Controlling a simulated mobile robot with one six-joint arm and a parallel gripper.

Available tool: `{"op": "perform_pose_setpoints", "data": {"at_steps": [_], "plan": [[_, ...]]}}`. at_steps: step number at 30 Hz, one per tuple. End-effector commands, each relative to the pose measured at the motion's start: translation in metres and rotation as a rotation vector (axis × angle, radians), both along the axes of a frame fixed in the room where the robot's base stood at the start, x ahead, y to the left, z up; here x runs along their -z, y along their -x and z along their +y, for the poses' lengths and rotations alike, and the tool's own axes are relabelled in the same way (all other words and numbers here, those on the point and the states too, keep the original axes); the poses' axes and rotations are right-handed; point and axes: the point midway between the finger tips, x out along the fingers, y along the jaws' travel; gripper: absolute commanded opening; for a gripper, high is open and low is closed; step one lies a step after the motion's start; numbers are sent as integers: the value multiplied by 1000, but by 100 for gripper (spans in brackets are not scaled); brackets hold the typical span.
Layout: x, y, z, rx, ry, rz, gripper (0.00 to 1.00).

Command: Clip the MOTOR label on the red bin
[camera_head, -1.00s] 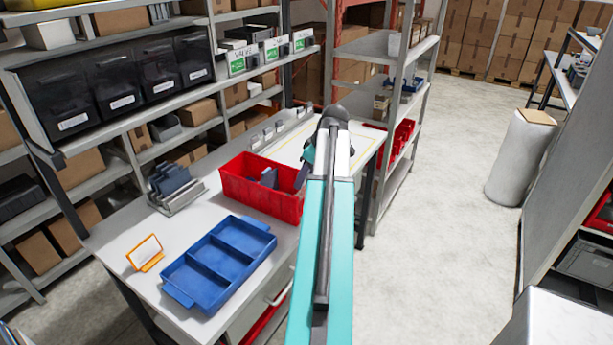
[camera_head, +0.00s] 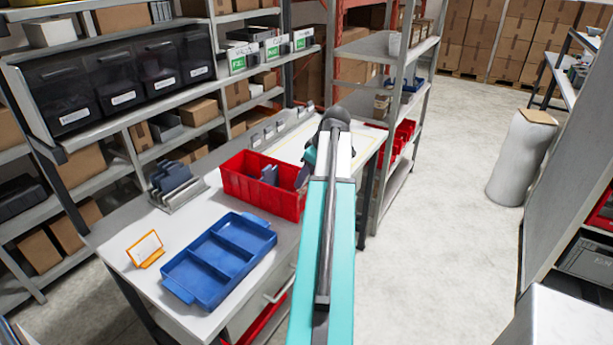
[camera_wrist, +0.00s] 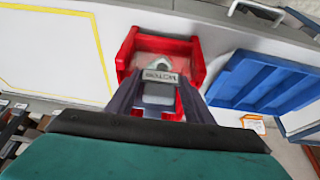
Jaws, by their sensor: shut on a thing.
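The red bin (camera_head: 258,201) stands on the white worktable, with a blue-grey piece (camera_head: 270,174) inside it. In the wrist view the red bin (camera_wrist: 197,62) lies just beyond my fingers. My gripper (camera_wrist: 158,92) is shut on the MOTOR label (camera_wrist: 160,76), a small pale plate with dark lettering on a grey clip. The label shows upright to the camera, in front of the bin's near side. I cannot tell whether the clip touches the bin's rim. In the head view my arm hides the label and most of my gripper.
A blue divided tray (camera_head: 220,260) sits in front of the bin. An orange-framed card (camera_head: 146,249) and a grey rack with blue-grey plates (camera_head: 175,185) stand to the left. Several grey holders (camera_head: 268,131) line the table's back edge. A yellow-outlined area (camera_wrist: 50,48) is clear.

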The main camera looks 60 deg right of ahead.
Motion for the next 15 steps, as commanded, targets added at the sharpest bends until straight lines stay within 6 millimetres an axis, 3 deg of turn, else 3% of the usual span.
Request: {"op": "perform_pose_setpoints", "data": {"at_steps": [1,4,5,8,15], "plan": [[25,6,8,-13,-22,38,23],[25,6,8,-14,-23,38,23],[25,6,8,-14,-23,38,51],[26,6,9,-15,-22,38,66],[26,5,9,-16,-23,38,69]]}}
